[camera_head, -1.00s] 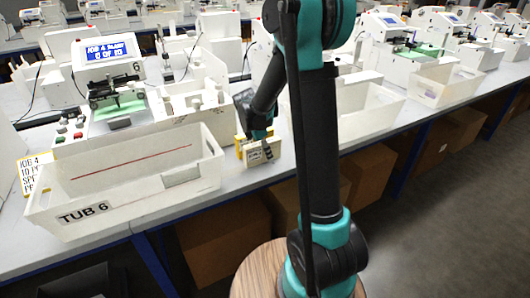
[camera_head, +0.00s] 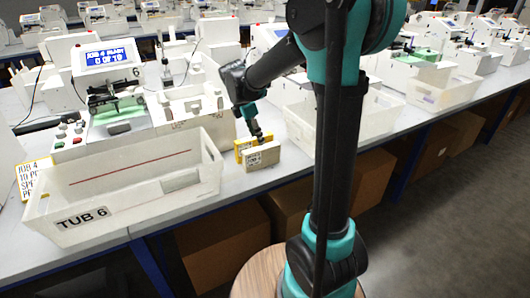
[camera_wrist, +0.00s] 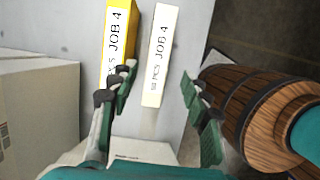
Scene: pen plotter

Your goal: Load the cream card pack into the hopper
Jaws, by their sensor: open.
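The cream card pack (camera_head: 263,156) stands upright on the table, right of TUB 6, with a yellow pack (camera_head: 239,150) just behind and left of it. In the wrist view the cream pack (camera_wrist: 163,58), lettered JOB 4, lies between the lines of my open fingers, and the yellow pack (camera_wrist: 120,35) is beside the left finger. My gripper (camera_wrist: 158,88) is open and empty; in the head view it (camera_head: 262,138) is just above the packs. The white plotter (camera_head: 112,100) is at left; I cannot tell clearly which part is the hopper.
The TUB 6 bin (camera_head: 140,205) stands at the table's front edge, left of the packs. A yellow job sign (camera_head: 35,174) is at far left. Another white bin (camera_head: 365,115) is at right. In the wrist view a wooden barrel-like object (camera_wrist: 245,95) is near the right finger.

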